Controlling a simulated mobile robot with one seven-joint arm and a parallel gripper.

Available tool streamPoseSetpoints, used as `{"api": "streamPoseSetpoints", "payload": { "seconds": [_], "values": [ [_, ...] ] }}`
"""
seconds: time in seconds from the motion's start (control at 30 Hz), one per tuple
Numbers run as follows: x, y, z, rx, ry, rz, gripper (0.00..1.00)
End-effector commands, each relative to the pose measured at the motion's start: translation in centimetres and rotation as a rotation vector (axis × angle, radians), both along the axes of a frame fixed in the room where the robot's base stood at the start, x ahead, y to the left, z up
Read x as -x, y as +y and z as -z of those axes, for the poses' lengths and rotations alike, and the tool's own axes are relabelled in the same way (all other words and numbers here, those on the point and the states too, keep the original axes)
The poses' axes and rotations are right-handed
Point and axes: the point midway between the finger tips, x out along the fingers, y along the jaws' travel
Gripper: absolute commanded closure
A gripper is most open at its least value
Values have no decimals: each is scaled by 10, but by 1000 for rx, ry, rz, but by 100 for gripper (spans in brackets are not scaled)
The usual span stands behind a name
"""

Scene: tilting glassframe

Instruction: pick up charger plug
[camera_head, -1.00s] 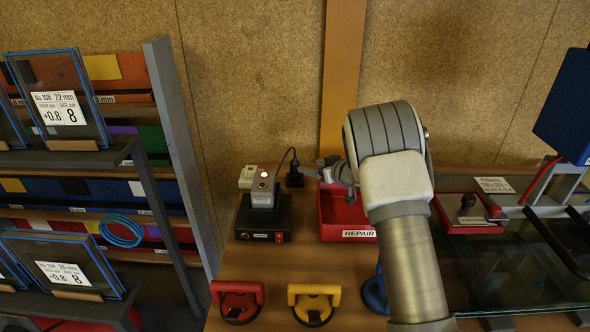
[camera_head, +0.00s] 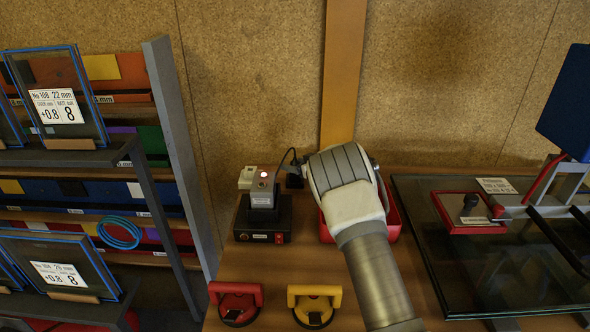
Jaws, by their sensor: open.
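The black charger plug (camera_head: 294,180) stands at the back of the wooden bench, with a dark cable (camera_head: 281,158) looping left to a grey device with a red light (camera_head: 262,190). My wrist (camera_head: 343,185) is just right of the plug and partly covers the area beside it. The fingers of my gripper are hidden behind the wrist, so their distance from the plug cannot be seen.
The device sits on a black base (camera_head: 263,226). A red tray (camera_head: 394,222) lies behind my arm. A red suction lifter (camera_head: 236,300) and a yellow one (camera_head: 314,302) stand in front. A glass rack (camera_head: 175,150) is left; a glass-topped table (camera_head: 450,285) is right.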

Motion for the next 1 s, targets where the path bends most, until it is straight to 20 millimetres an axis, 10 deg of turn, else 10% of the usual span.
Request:
{"api": "streamPoseSetpoints", "payload": {
  "seconds": [0.2, 0.6, 1.0],
  "values": [
    [0, 0, 0, 0, 0, 0, 29],
    [0, 0, 0, 0, 0, 0, 100],
    [0, 0, -4, -1, -2, 0, 100]
  ]
}}
